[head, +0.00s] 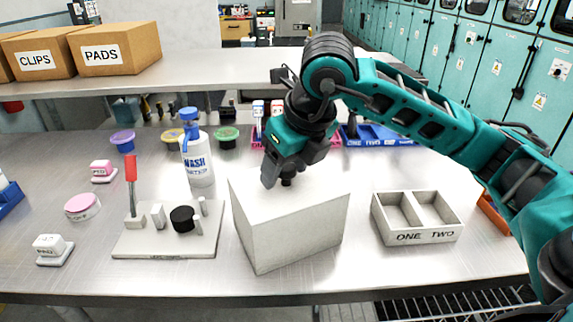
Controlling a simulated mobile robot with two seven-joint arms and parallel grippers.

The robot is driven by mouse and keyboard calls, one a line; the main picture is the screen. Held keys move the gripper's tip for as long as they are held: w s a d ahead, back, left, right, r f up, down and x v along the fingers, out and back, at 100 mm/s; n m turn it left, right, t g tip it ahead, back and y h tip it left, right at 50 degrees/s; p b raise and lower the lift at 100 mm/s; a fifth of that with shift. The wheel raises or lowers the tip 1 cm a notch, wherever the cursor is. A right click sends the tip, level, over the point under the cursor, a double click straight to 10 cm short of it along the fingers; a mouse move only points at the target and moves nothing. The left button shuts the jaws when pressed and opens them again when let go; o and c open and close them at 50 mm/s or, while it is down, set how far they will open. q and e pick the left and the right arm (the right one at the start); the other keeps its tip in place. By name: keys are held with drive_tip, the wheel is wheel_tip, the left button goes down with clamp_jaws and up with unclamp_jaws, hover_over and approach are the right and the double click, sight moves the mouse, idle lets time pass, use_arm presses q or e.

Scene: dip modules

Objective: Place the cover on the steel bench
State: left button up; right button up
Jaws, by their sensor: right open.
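The cover (290,225) is a large white box shape with a small dark knob (287,181) on its top. It appears to rest upright on the steel bench (300,285), right of a white base plate. My right gripper (287,178) is over the cover's top with its fingers down around the knob. Its jaws are open, and the knob is partly hidden by them. I cannot tell whether a finger touches the knob. My left gripper is not in view.
The base plate (150,246) carries a red-handled tool (131,175), a black cylinder (182,219) and small metal posts. A wash bottle (196,155) stands behind it. A two-part tray (417,220) marked ONE and TWO sits right of the cover. Bare bench lies along the front.

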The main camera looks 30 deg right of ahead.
drive_tip(key=p+v, duration=0.1)
drive_tip(key=v, duration=1.1)
drive_tip(key=shift+r, duration=0.1)
